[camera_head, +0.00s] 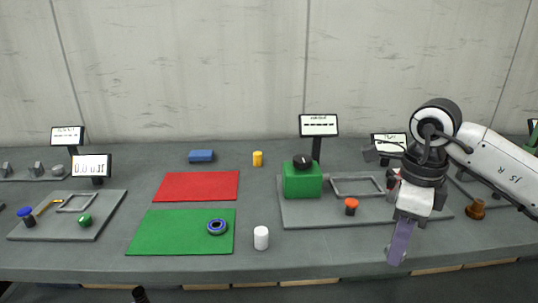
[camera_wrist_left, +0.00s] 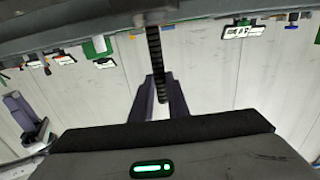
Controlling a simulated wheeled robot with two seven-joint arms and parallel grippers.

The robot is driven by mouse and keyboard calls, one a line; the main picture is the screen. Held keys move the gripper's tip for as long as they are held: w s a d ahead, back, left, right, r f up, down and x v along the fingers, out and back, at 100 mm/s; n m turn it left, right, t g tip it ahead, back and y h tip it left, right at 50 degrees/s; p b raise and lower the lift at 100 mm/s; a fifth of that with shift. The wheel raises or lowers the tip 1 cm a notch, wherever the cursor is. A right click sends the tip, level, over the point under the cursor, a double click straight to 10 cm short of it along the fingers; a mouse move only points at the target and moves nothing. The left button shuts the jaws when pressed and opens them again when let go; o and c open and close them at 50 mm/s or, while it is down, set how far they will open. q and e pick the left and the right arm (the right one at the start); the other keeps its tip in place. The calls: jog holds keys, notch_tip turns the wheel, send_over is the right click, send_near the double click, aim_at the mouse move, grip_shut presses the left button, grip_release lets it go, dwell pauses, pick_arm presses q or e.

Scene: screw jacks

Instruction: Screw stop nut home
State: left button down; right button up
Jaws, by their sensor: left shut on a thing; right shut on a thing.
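My left gripper (camera_wrist_left: 161,88) is shut on a black ribbed, screw-like rod (camera_wrist_left: 154,45) in the left wrist view. The rod's dark end (camera_head: 140,295) seems to show at the bottom edge of the head view; my left gripper itself is out of that view. My right gripper (camera_head: 399,246) points down at the right, in front of the grey board. Its purple fingers look closed, and what they hold is hidden. A blue ring with a dark centre (camera_head: 217,227) lies on the green mat (camera_head: 170,238). I cannot tell which part is the stop nut.
A red mat (camera_head: 196,186) lies behind the green one. A white cylinder (camera_head: 261,238) stands near the front edge. A green block with a black knob (camera_head: 302,180) and an orange-topped knob (camera_head: 351,206) stand on the grey board (camera_head: 310,220). A second board (camera_head: 60,232) is left.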

jog(key=shift+s+a+f+n, duration=0.1)
jog(key=shift+s+f+n, duration=0.1)
jog(key=shift+n, duration=0.3)
jog(key=shift+s+a+f+n, duration=0.1)
jog(key=shift+s+n, duration=0.1)
jog(key=shift+n, duration=0.3)
pick_arm(q)
jog(key=shift+r, duration=0.3)
pick_arm(e)
jog(key=s+a+f+n, duration=0.1)
jog(key=s+n, duration=0.4)
jog(key=n, duration=0.6)
jog(key=s+a+f+n, duration=0.2)
jog(key=s+n, duration=0.4)
jog(key=n, duration=0.5)
jog(key=shift+s+f, duration=0.3)
jog(key=shift+f, duration=0.45)
pick_arm(q)
jog(key=shift+w+d, duration=0.1)
jog(key=w+d+m+g+h, duration=0.3)
jog(key=d+m+h, duration=0.5)
jog(key=d+h, duration=0.3)
jog(key=d+r+g, duration=0.1)
jog(key=d, duration=0.3)
jog(key=shift+w+h, duration=0.3)
jog(key=shift+w, duration=0.1)
